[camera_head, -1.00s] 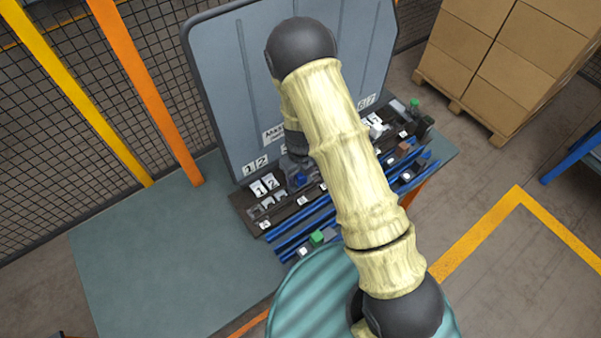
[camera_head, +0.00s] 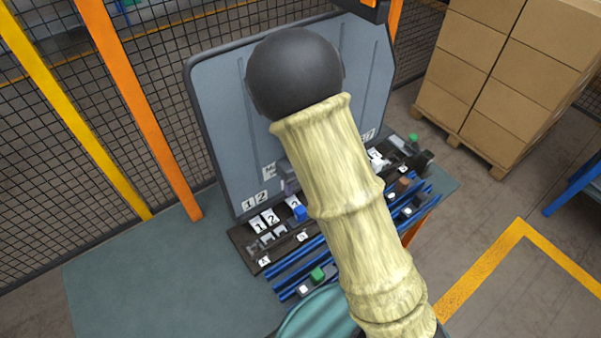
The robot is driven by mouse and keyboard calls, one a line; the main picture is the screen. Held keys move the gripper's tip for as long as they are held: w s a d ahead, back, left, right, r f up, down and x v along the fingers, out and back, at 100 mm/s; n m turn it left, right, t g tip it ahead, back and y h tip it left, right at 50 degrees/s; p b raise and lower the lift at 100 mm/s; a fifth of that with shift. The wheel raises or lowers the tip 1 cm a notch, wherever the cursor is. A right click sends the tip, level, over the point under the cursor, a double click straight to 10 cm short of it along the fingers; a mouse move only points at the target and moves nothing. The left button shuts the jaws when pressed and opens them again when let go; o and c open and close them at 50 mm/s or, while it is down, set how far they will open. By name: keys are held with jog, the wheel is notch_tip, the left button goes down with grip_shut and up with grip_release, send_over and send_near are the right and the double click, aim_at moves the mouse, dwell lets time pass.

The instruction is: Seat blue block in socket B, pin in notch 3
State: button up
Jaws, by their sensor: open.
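A blue block (camera_head: 299,213) stands on the dark fixture board (camera_head: 240,236), beside a partly hidden white number tag (camera_head: 292,201). A small label (camera_head: 302,236), too small to read surely, lies in front of it. I cannot tell whether the block is fully seated or where its pin points. My arm covers the middle of the board. My gripper is hidden behind the arm.
Blue rails (camera_head: 297,268) run along the front, with a green block (camera_head: 317,274) on them. A brown block (camera_head: 403,185) and a dark block (camera_head: 424,161) are at the right. A grey panel (camera_head: 222,120) rises behind. The green table (camera_head: 130,285) is clear at left.

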notch_tip(320, 180, up, 4)
jog(key=shift+w, duration=0.2)
dwell(0.5)
